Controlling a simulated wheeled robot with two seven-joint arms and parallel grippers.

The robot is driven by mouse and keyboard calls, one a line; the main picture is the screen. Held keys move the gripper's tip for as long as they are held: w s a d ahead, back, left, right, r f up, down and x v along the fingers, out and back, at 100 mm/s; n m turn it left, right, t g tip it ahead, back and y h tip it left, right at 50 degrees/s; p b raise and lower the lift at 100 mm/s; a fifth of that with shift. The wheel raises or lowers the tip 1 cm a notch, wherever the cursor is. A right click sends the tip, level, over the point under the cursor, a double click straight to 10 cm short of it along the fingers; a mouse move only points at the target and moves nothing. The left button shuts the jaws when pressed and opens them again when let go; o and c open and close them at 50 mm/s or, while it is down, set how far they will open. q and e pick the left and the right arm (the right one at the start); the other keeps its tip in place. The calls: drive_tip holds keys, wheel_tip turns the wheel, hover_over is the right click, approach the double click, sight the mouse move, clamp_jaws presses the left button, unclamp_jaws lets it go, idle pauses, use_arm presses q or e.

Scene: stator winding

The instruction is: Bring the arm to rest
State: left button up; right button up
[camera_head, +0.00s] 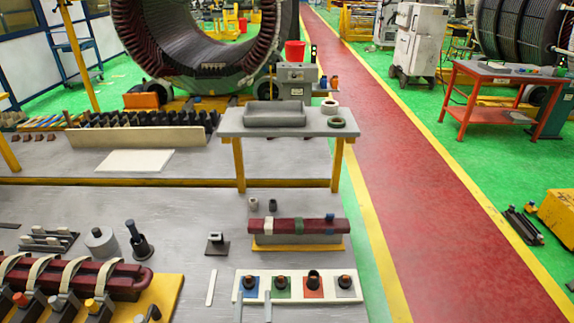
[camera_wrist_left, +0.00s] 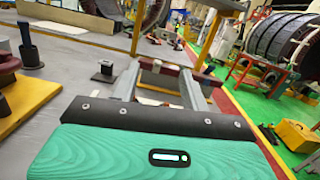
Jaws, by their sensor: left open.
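My left gripper (camera_head: 253,297) shows at the bottom edge of the head view as two thin grey fingers, apart, in front of the white strip (camera_head: 350,284) with coloured squares. In the left wrist view my left gripper (camera_wrist_left: 160,72) is open, with nothing seen between its fingers. Beyond the fingers lies a dark red wrapped bar (camera_head: 297,226), which also shows in the wrist view (camera_wrist_left: 172,78). The rest of my left arm is out of the head view. My right gripper is in neither view.
A small grey-topped stand (camera_head: 233,122) on yellow legs carries a grey tray (camera_head: 275,113). A red coil assembly (camera_head: 98,281) with pale straps lies at the left. A dark post (camera_head: 138,240) stands near it.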

use_arm(q)
drive_tip(key=s+a+f+n+g+y, duration=0.2)
drive_tip(key=a+f+n+g+y, duration=0.15)
drive_tip(key=a+n, duration=0.55)
drive_tip(key=s+a+f+n+g+y, duration=0.2)
drive_tip(key=s+a+f+n+g, duration=0.15)
drive_tip(key=a+n, duration=0.5)
drive_tip(key=s+d+f+n+g+h, duration=0.2)
drive_tip(key=s+n+g+h, duration=0.55)
drive_tip(key=s+n, duration=0.6)
wheel_tip(320, 180, down, 37)
drive_tip(key=n+g+y+b, duration=0.1)
drive_tip(key=g+b, duration=0.2)
drive_tip(key=b, duration=0.2)
drive_tip(key=s+a+f+b, duration=0.1)
drive_tip(key=s+f+b, duration=0.1)
drive_tip(key=s+f, duration=0.7)
drive_tip(key=s+a+f+b, duration=0.2)
drive_tip(key=s+f, duration=0.7)
drive_tip(key=f, duration=0.5)
drive_tip(key=shift+s+a+f+g+b, duration=0.3)
drive_tip(key=shift+f+g+b, duration=0.1)
drive_tip(key=shift+b, duration=0.1)
drive_tip(key=shift+c, duration=1)
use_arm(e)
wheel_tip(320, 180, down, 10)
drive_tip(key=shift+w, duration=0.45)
